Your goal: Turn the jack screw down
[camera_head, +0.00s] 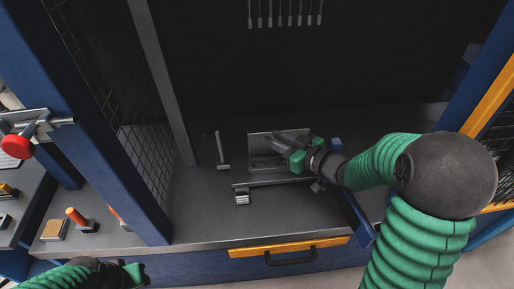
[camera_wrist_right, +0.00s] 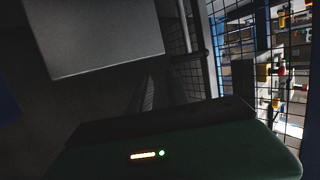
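A grey metal fixture (camera_head: 240,180) stands on the dark bench inside the caged bay in the head view. My right gripper (camera_head: 283,146) reaches in from the right, over the back right part of this fixture. Its fingers lie close to the grey metal there, and I cannot tell whether they touch or hold anything. The jack screw cannot be made out; the gripper may cover it. The right wrist view is dark and shows the green gripper housing, with the fingertips out of sight. My left gripper (camera_head: 136,272) is at the lower left, away from the fixture; its finger opening is unclear.
A thin upright post (camera_head: 222,150) stands left of the fixture, and a small metal block (camera_head: 242,197) is at its front. A wire mesh wall (camera_head: 110,90) and blue posts bound the bay at left.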

